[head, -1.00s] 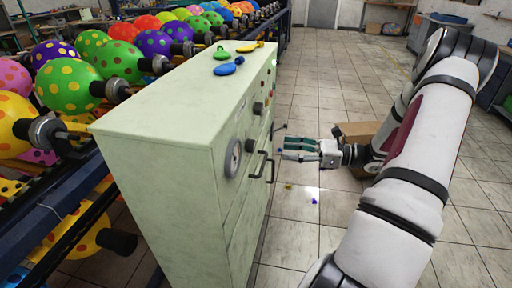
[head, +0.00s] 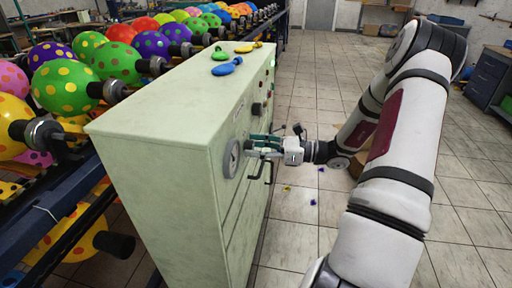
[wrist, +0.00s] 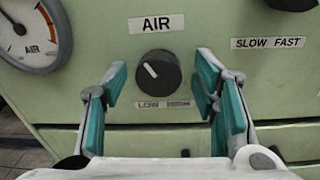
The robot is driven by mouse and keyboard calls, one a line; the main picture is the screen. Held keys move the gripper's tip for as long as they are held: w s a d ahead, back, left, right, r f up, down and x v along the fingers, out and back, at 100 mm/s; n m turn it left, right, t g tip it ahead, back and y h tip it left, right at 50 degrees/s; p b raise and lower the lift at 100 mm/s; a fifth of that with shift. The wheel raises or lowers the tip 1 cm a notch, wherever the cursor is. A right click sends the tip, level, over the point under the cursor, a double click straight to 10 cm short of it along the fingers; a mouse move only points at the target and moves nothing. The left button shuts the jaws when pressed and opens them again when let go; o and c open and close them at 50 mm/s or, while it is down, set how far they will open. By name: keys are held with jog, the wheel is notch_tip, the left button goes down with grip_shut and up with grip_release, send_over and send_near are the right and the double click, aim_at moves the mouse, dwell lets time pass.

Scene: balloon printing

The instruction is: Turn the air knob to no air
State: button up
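The air knob (wrist: 158,70) is a round black dial with a white pointer line, under an "AIR" label (wrist: 155,23) on the pale green cabinet. Its pointer leans to the upper left in the wrist view. A label below it is partly legible, with "LOW" at its left. My gripper (wrist: 160,85) is open, its teal finger pads on either side of the knob with gaps to it. How far the pads are from the panel is hard to tell. In the head view my gripper (head: 262,145) is close to the cabinet's front, and the knob is hidden there.
An air gauge (wrist: 30,33) sits left of the knob. A "SLOW FAST" label (wrist: 268,43) and another black knob (wrist: 291,3) are at the upper right. Dark handles (head: 258,170) stick out below my gripper. Deflated balloons (head: 227,67) lie on the cabinet top (head: 175,100).

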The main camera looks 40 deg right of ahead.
jog(key=c, duration=1)
jog(key=shift+n, duration=0.3)
jog(key=n, duration=0.3)
jog(key=shift+n, duration=0.3)
jog(key=n, duration=0.4)
jog(key=shift+h, duration=0.3)
jog(key=n+b, duration=0.3)
jog(key=n, duration=0.3)
jog(key=shift+a+f+b, duration=0.1)
jog(key=shift+b, duration=0.3)
jog(key=n+b, duration=0.4)
jog(key=shift+n+h, duration=0.3)
jog(key=shift+h, duration=0.1)
jog(key=shift+n+b, duration=0.5)
jog(key=shift+b, duration=0.05)
jog(key=shift+s, duration=0.1)
